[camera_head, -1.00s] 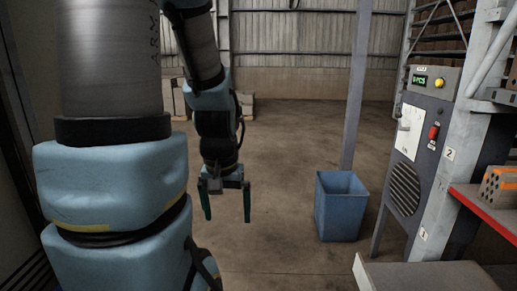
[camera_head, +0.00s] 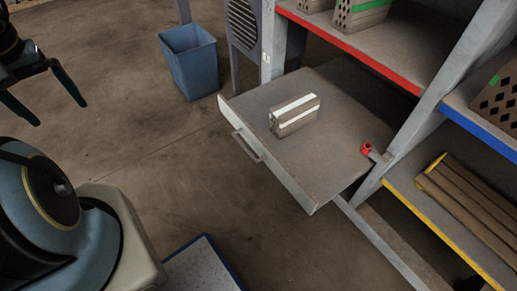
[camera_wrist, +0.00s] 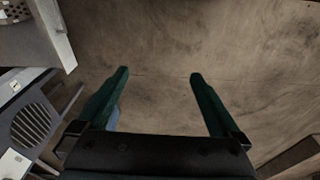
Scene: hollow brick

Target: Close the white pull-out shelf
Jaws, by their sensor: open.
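The white pull-out shelf (camera_head: 335,120) stands pulled out from the rack, with a grey top and a pale front panel (camera_head: 268,158) carrying a bar handle (camera_head: 247,146). A grey hollow brick with white bands (camera_head: 295,115) lies on it. A small red part (camera_head: 367,149) sits at its right edge by the rack post. My gripper (camera_head: 61,114) is open and empty at the upper left of the head view, well left of the shelf and apart from it. In the wrist view its two green fingers (camera_wrist: 158,73) are spread over bare floor.
A blue bin (camera_head: 190,62) stands left of the shelf, beside the vented grey cabinet (camera_head: 243,25). Red-edged (camera_head: 345,45), blue-edged (camera_head: 480,133) and yellow-edged (camera_head: 440,231) rack shelves hold bricks or long bars. Floor between my gripper and the shelf front is clear.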

